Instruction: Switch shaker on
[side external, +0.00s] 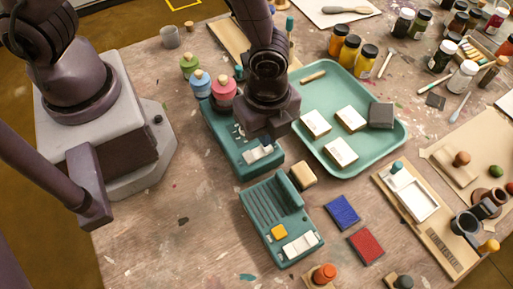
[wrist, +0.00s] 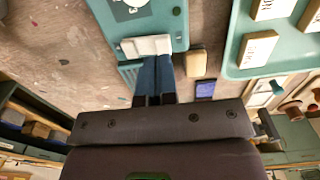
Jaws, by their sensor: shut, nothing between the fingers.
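Two teal devices stand on the table, each with a white rocker switch; I cannot tell from labels which is the shaker. The far teal device (side external: 215,125) has its white switch (side external: 258,153) at the front end, beside my gripper. The near teal device (side external: 262,212) has ribs, a yellow button and a white switch (side external: 301,245). My gripper (wrist: 156,60) is shut and empty. In the wrist view its fingertips appear close to the far device's white switch (wrist: 146,46); contact cannot be told. In the side view the fingertips are hidden behind the gripper body.
Pink (side external: 223,95) and blue (side external: 199,84) jars stand at the far device's back end. A mint tray (side external: 372,163) with several blocks lies to the right. A tan block (side external: 303,175), blue pad (side external: 342,212) and red pad (side external: 366,246) lie near the devices.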

